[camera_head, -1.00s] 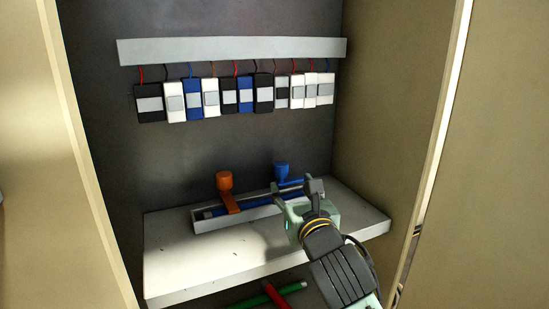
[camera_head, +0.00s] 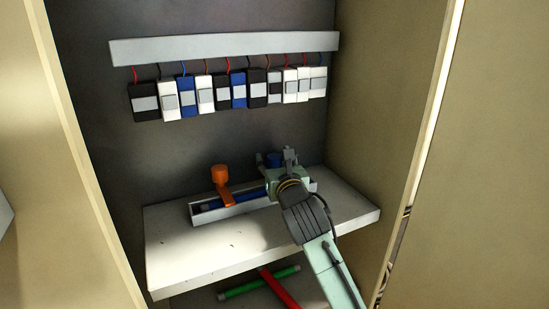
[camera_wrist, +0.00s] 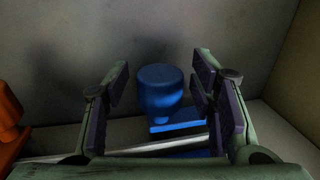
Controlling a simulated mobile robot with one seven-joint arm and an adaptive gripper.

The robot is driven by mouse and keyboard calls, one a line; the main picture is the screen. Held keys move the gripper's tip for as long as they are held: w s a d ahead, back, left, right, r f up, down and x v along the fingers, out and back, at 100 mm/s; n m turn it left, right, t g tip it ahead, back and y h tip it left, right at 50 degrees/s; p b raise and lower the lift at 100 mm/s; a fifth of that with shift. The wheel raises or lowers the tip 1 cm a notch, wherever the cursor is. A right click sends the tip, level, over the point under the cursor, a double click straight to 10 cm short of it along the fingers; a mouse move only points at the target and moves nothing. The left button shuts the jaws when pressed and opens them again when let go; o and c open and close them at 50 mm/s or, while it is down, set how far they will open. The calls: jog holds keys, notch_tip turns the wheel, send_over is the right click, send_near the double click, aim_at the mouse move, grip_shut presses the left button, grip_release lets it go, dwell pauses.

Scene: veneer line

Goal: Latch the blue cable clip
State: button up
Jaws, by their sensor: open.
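The blue cable clip (camera_wrist: 162,90) has a round knob on a blue base and stands upright at the tray's rear in the wrist view. In the head view its knob (camera_head: 274,158) is mostly hidden behind my gripper (camera_head: 275,160). In the wrist view my gripper (camera_wrist: 163,88) is open, with one finger on each side of the knob. The knob appears between the fingers, with a gap on its left and a smaller one on its right. I cannot tell how far ahead of the fingertips it is.
An orange clip (camera_head: 221,176) stands to the left on the same grey tray (camera_head: 235,212), which holds a blue cable (camera_head: 208,205). The white shelf (camera_head: 190,250) is clear in front. Wired modules (camera_head: 200,95) hang above. Green (camera_head: 245,288) and red (camera_head: 278,286) rods lie below.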

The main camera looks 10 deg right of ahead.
jog(key=shift+c, duration=0.5)
grip_shut()
dwell(0.3)
